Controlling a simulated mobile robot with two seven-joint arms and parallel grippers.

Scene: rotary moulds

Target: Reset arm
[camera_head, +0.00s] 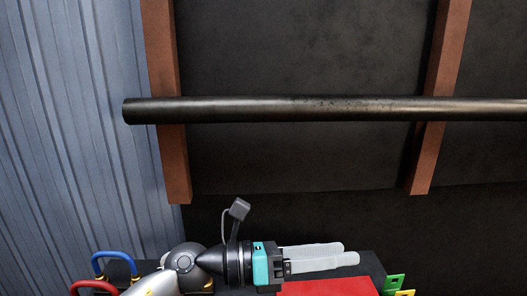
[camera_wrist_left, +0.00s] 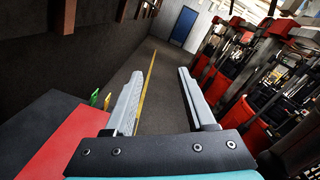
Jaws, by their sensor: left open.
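My left gripper (camera_head: 340,253) is at the bottom middle of the head view, stretched out to the right, with its grey fingers above or beside a red surface. In the left wrist view the left gripper (camera_wrist_left: 160,72) shows two fingers spread well apart with nothing between them. The floor shows through the gap. My right gripper is in neither view.
A red panel with a black border (camera_head: 330,288) lies below the fingers. Green (camera_head: 393,284) and yellow tabs stand at its right; a blue handle (camera_head: 113,257) and red handle (camera_head: 92,287) stand left. A dark pipe (camera_head: 300,109) crosses the wall. Red-and-black machines (camera_wrist_left: 235,95) stand right.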

